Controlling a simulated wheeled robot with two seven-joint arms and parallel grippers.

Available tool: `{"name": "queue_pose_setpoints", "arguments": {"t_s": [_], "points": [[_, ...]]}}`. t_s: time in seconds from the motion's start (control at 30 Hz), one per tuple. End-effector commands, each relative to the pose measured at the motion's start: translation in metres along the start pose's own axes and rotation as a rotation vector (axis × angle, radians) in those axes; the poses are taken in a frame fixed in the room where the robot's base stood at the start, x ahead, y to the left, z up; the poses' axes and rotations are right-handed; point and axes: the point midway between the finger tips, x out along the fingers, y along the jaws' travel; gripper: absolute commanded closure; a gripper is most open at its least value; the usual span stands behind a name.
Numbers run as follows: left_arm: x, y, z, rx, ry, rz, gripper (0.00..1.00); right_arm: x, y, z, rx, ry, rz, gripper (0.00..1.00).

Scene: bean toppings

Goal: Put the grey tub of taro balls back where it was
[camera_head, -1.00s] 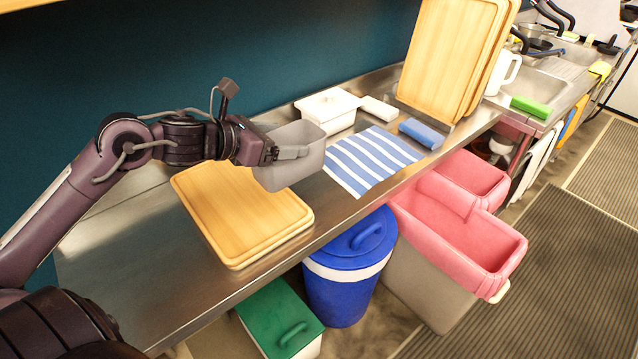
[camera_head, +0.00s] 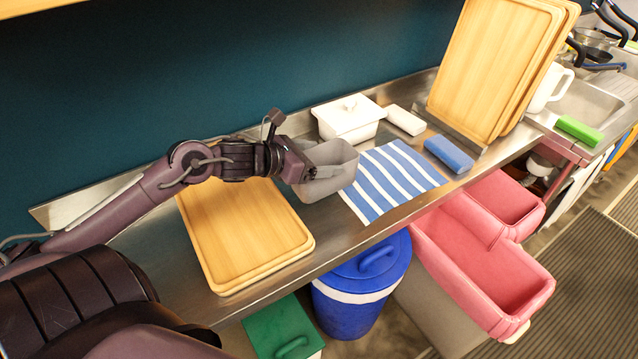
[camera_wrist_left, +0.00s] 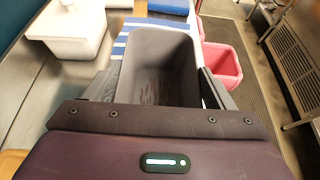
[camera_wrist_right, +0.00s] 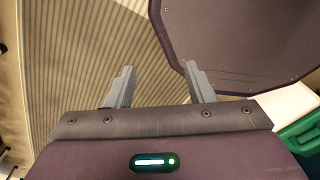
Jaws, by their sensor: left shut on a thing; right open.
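The grey tub (camera_head: 326,172) is in my left gripper (camera_head: 316,173), near the right edge of the wooden board in the head view. The gripper is shut on the tub. In the left wrist view the grey tub (camera_wrist_left: 160,68) sits upright between the fingers, and its inside looks empty with a dark floor. No taro balls show. Whether the tub touches the counter I cannot tell. My right gripper (camera_wrist_right: 158,88) is open and empty in the right wrist view, over the ribbed floor mat, and is not in the head view.
A wooden board (camera_head: 245,235) lies left of the tub. More boards (camera_head: 490,65) lean behind. A blue bin (camera_head: 362,290) and pink-lined bins (camera_head: 480,262) stand below the counter edge.

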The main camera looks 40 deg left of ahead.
Motion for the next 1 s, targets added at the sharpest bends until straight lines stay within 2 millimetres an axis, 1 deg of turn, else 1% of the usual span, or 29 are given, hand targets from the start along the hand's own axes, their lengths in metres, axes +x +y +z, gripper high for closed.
{"name": "queue_pose_setpoints", "arguments": {"t_s": [0.03,0.13,0.23,0.33,0.47,0.6,0.73,0.9,1.0], "points": [[0.004,0.000,-0.010,-0.007,-0.001,0.001,0.51,-0.004,0.001,-0.003,0.000,0.004,0.001,0.51],[0.012,0.000,-0.027,-0.004,-0.002,0.001,0.51,-0.006,0.004,-0.015,-0.001,0.020,0.005,0.51],[0.016,0.001,-0.037,-0.002,-0.003,0.001,0.51,-0.007,0.008,-0.030,-0.002,0.044,0.010,0.51],[0.019,0.000,-0.043,-0.001,-0.003,0.000,0.51,-0.009,0.010,-0.037,-0.002,0.055,0.012,0.51],[0.026,0.001,-0.060,-0.004,-0.003,0.001,0.51,-0.012,0.011,-0.034,-0.002,0.050,0.013,0.51],[0.034,0.000,-0.077,-0.001,-0.003,0.000,0.51,-0.014,0.010,-0.026,-0.002,0.038,0.012,0.51],[0.035,0.000,-0.081,0.002,-0.002,0.000,0.51,-0.013,0.009,-0.020,-0.002,0.029,0.011,0.51],[0.035,0.000,-0.081,0.002,-0.002,0.000,0.51,-0.013,0.009,-0.019,-0.002,0.027,0.010,0.51],[0.036,0.000,-0.084,0.002,-0.002,0.000,0.51,-0.009,0.009,-0.019,-0.001,0.027,0.010,0.51]]}}
